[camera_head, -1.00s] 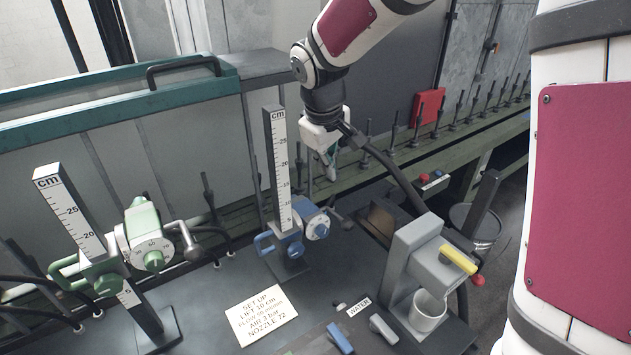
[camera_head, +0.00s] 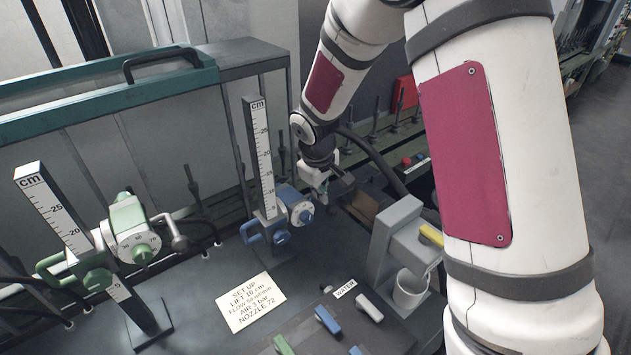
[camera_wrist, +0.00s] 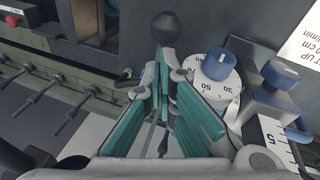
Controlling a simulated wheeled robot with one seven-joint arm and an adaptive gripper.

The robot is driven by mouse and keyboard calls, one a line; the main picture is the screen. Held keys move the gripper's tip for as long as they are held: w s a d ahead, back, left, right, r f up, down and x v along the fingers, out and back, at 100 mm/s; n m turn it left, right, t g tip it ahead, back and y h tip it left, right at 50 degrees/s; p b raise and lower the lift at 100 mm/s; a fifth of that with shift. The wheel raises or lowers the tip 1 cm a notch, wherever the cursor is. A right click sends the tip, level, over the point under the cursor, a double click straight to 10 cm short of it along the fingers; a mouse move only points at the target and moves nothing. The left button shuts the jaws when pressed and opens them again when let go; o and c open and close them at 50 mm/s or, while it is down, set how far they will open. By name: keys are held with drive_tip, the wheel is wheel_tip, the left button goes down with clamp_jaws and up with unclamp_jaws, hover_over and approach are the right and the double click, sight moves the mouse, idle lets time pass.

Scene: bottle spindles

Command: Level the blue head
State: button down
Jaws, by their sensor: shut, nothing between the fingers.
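The blue head (camera_head: 290,204) sits low on the right-hand cm post (camera_head: 260,150). In the wrist view its white dial with a blue knob (camera_wrist: 217,65) lies right of my fingers. A black ball-ended lever (camera_wrist: 166,27) shows just beyond my fingertips; I cannot tell whether they touch it. My gripper (camera_head: 320,197) is beside the head's right side, and its teal-padded fingers (camera_wrist: 165,60) are shut with nothing between them. A blue clamp knob (camera_wrist: 279,76) is by the post. The head's exact tilt is hard to judge.
A green head (camera_head: 132,232) is on the left cm post (camera_head: 55,210). A set-up card (camera_head: 250,302) lies on the dark bench. A grey dispenser with a white cup (camera_head: 410,290) stands close on the right. Small coloured levers (camera_head: 328,319) are in front.

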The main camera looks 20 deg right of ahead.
drive_tip(key=shift+s+d+f, duration=0.1)
drive_tip(key=shift+d+f, duration=0.05)
drive_tip(key=shift+f, duration=0.05)
drive_tip(key=shift+s+d+f, duration=0.3)
drive_tip(key=shift+s+f, duration=0.1)
drive_tip(key=shift+f, duration=0.25)
drive_tip(key=shift+r, duration=0.1)
drive_tip(key=a+v, duration=0.1)
drive_tip(key=v, duration=1.2)
drive_tip(key=shift+w+p, duration=0.25)
drive_tip(key=shift+p, duration=0.2)
